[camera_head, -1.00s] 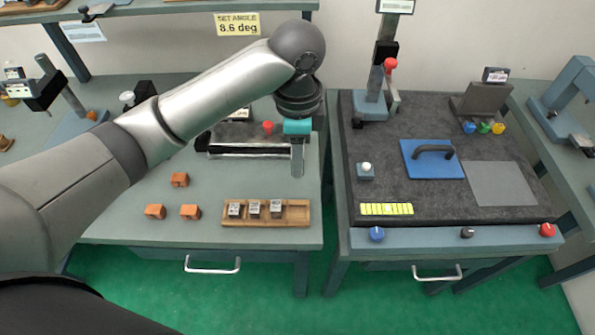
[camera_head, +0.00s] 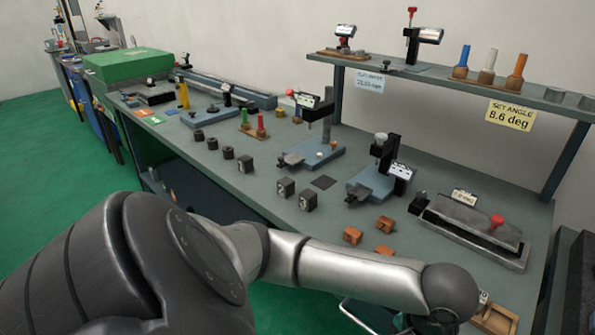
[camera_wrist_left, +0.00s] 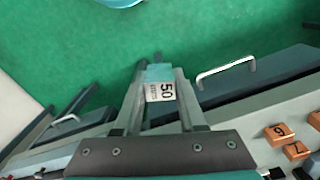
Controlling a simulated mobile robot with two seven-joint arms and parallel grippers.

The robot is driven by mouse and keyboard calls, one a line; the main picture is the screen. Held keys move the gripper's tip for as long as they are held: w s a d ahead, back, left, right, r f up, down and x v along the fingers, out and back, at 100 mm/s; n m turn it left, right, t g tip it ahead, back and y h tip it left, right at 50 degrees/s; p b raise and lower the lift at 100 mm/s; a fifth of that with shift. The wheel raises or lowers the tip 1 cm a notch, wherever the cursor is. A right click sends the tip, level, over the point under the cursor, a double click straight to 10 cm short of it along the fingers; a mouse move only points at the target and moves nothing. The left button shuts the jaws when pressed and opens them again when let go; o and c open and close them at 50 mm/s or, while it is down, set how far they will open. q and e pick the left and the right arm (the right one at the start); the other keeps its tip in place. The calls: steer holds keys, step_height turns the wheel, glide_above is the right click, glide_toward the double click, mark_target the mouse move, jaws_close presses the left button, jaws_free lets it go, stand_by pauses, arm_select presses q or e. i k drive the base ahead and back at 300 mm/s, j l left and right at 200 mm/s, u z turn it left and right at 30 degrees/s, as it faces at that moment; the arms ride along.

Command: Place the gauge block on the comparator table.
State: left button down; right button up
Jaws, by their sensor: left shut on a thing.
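My left gripper (camera_wrist_left: 159,75) is shut on a gauge block (camera_wrist_left: 160,91), a small block with a pale face marked "50", held between the fingertips over the green floor beside the bench drawers. In the head view the fingers and block are hidden behind my arm. Two upright stands with blue-grey bases are on the bench: one with a raised display (camera_head: 318,150) and one with a black head and white dial (camera_head: 378,182). I cannot tell for certain which one carries the comparator table. My right gripper is not in view.
Orange blocks (camera_head: 352,235) lie near the bench's front edge; two show numbers in the wrist view (camera_wrist_left: 280,133). A sine-bar-like fixture (camera_head: 470,228) with a red knob is at right. Dark blocks (camera_head: 285,187) stand left of the stands. A drawer handle (camera_wrist_left: 226,68) sticks out.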

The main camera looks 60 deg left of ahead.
mark_target(293, 158)
steer(key=k+j, duration=0.1)
steer(key=j, duration=0.4)
steer(key=k+j, duration=0.1)
steer(key=j, duration=0.4)
steer(key=k+j, duration=0.1)
steer(key=j, duration=0.4)
steer(key=k+j, duration=0.1)
steer(key=j, duration=0.4)
steer(key=k+j, duration=0.1)
steer(key=j, duration=0.4)
steer(key=k+j, duration=0.1)
steer(key=j, duration=0.4)
